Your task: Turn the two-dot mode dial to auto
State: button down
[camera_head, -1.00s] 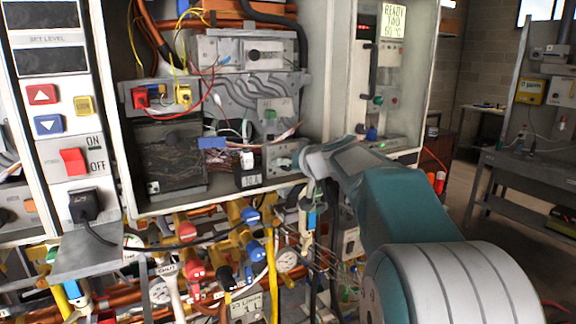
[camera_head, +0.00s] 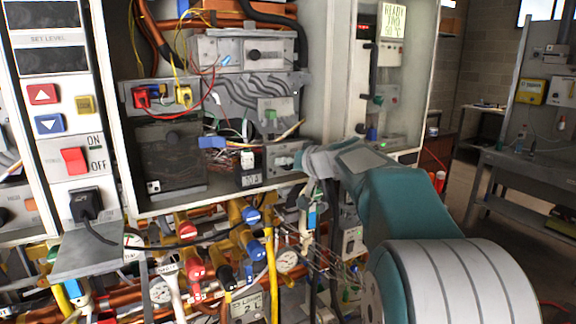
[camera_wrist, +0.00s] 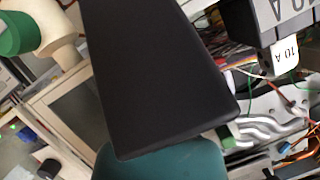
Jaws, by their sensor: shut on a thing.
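My gripper (camera_head: 303,165) is at the lower right corner of the open cabinet, against a small grey plate (camera_head: 284,155). It is shut on what appears to be the mode dial on that plate. The fingers hide the dial, so its dots, pointer and the auto mark cannot be read. In the wrist view a large dark block fills the middle and hides the fingertips and the dial.
Left of the plate is a dark box with a 10 A label (camera_head: 248,179). Valves with blue and red handles (camera_head: 252,215) and gauges crowd the space below. A workbench (camera_head: 520,170) is farther right.

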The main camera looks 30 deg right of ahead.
jog(key=m+y, duration=0.1)
jog(key=m, duration=0.1)
jog(key=m+t+y, duration=0.1)
jog(key=m+y, duration=0.1)
jog(key=m, duration=0.1)
jog(key=shift+d+f, duration=0.1)
dwell(0.3)
dwell(0.4)
jog(key=shift+c, duration=1.5)
grip_release()
jog(key=shift+w, duration=0.1)
